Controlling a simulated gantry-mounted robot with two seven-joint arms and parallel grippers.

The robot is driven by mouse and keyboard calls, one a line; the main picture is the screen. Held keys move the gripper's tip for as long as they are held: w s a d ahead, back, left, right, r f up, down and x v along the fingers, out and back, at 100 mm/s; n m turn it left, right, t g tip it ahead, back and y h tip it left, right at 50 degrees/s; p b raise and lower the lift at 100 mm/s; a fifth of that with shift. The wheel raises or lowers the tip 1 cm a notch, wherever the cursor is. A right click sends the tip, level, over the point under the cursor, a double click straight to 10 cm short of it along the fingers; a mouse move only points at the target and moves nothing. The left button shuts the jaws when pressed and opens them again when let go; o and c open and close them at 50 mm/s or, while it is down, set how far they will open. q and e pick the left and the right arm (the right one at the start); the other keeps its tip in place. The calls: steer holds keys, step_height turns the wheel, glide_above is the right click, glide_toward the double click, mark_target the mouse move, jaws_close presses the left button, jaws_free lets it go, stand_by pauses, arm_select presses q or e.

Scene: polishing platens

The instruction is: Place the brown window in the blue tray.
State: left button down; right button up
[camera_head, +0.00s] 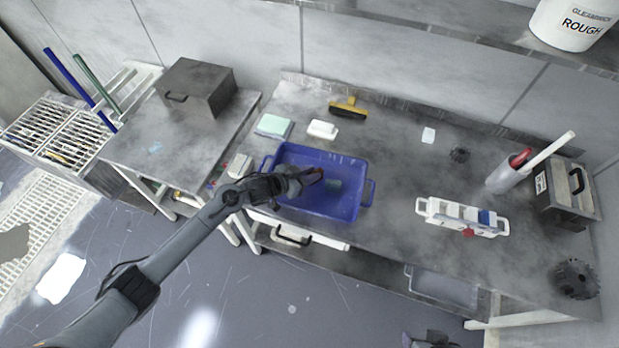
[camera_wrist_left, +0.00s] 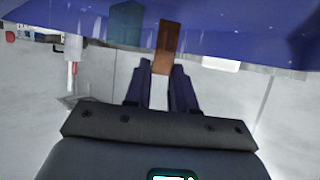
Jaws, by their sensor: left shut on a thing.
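The blue tray (camera_head: 345,208) lies on the grey bench, left of its middle. My left gripper (camera_head: 306,178) reaches in from the left and is over the tray. It is shut on the brown window (camera_wrist_left: 167,48), a flat narrow piece sticking out past the fingertips in the left wrist view. In the head view the window (camera_head: 315,174) is a small reddish-brown piece at the gripper's tip, above the tray floor. A dark part at the bottom edge of the head view looks like my right gripper (camera_head: 430,341); its jaws cannot be made out.
A small teal piece (camera_head: 333,185) lies in the tray. Behind the tray are a green pad (camera_head: 273,126), a white block (camera_head: 323,129) and a yellow-black brush (camera_head: 348,108). A white rack (camera_head: 462,217) stands at the right. The bench between tray and rack is clear.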

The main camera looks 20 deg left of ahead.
arm_select(q)
steer(key=shift+f, duration=1)
steer(key=shift+f, duration=0.1)
steer(key=shift+f, duration=0.15)
steer(key=c, duration=0.9)
jaws_free()
